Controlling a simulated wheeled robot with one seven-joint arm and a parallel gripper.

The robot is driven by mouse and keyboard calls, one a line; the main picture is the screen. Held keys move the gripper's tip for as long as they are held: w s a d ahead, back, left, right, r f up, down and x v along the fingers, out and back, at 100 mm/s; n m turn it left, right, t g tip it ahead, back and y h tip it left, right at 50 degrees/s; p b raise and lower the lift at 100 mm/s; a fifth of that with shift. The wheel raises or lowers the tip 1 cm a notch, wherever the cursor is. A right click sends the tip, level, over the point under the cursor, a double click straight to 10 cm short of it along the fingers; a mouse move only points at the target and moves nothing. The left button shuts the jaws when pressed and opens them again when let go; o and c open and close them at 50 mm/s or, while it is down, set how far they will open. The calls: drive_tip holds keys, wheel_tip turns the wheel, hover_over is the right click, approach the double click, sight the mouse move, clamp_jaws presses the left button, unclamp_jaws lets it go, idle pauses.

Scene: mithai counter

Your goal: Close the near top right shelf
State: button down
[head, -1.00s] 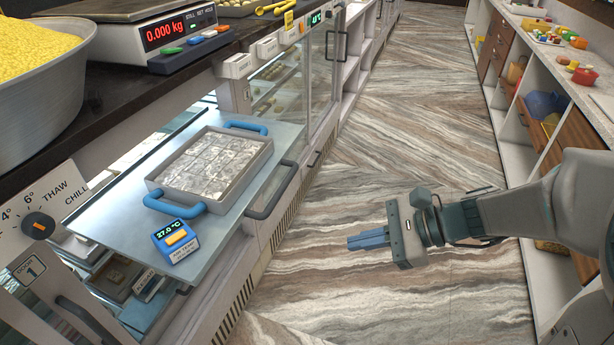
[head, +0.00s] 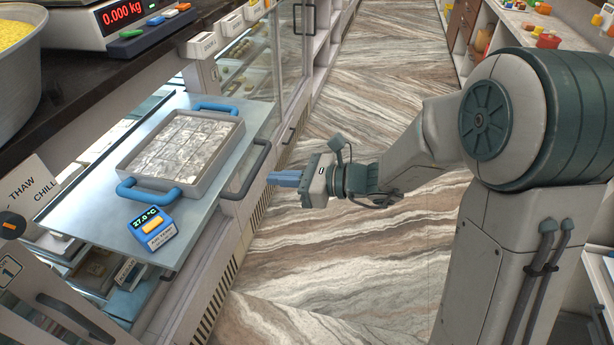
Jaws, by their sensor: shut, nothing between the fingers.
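A metal pull-out shelf (head: 200,220) stands slid out of the counter at left, over the aisle side. Its dark grey bar handle (head: 262,157) is on the right-hand front edge. On the shelf lie a grey tray of silver-topped sweets (head: 125,167) with blue handles and a small blue temperature device (head: 152,229) reading 27.0 °C. My gripper (head: 270,178) has its blue fingers shut and empty, pointing left, just right of the handle. I cannot tell whether the fingertips touch the handle.
A scale (head: 108,20) and a metal bowl (head: 20,85) stand on the dark countertop above. A glass-fronted case (head: 289,60) continues behind the shelf. The striped floor (head: 370,70) of the aisle is clear. An opposite counter (head: 515,30) with small coloured items is at right.

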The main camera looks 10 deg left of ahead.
drive_tip(key=x, duration=0.3)
drive_tip(key=shift+a, duration=0.1)
idle(0.3)
